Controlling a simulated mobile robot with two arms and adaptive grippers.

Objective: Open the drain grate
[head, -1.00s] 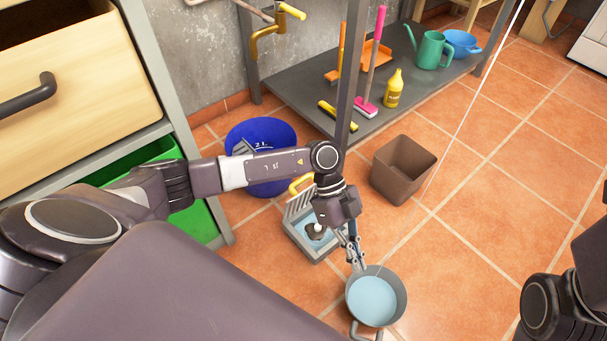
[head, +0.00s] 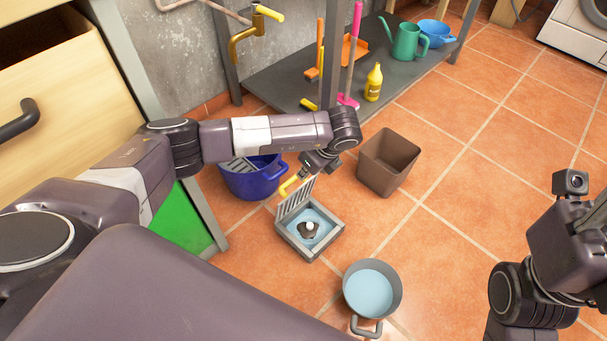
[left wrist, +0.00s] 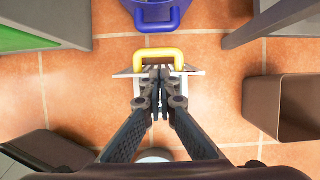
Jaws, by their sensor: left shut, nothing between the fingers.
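The drain grate (head: 296,200) is a grey slatted panel with a yellow handle (head: 289,186). It stands tilted up at the back edge of the square grey drain frame (head: 327,242). Pale blue water and a dark piece with a white knob show inside the frame. My left gripper (left wrist: 160,73) is shut and empty, with its fingertips close to the grate's yellow handle (left wrist: 158,54). I cannot tell whether they touch it. The fingers hide part of the grate in the left wrist view. Only my right arm's wrist shows at the right edge, not its fingertips.
A grey pot (head: 395,291) of pale blue liquid stands in front of the drain. A blue tub (head: 254,184) holding a slatted grey piece stands behind left, and a brown bin (head: 388,163) behind right. Tiled floor (head: 450,220) to the right is clear.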

